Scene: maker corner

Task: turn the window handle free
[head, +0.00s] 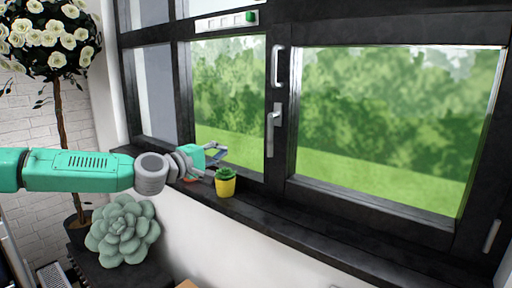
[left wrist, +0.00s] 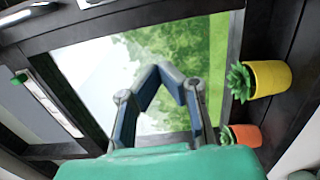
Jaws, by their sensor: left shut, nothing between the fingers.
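The window handle (head: 271,135) is a grey metal lever on the dark middle post of the window, hanging down from its base plate. A pale D-shaped grip (head: 278,67) sits above it on the same post. My left gripper (head: 222,152) is in front of the left pane, left of the lever and apart from it. In the left wrist view its fingertips (left wrist: 160,72) meet in a point with nothing between them. Pale metal parts at that view's upper left edge look like the handle and grip, cut off. My right gripper is in neither view.
A yellow pot (head: 226,187) with a succulent stands on the dark sill just below my left gripper. An orange pot (left wrist: 246,135) is beside it. A white strip (head: 226,21) with a green end is on the upper frame. A rose tree and large succulent (head: 122,231) stand left.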

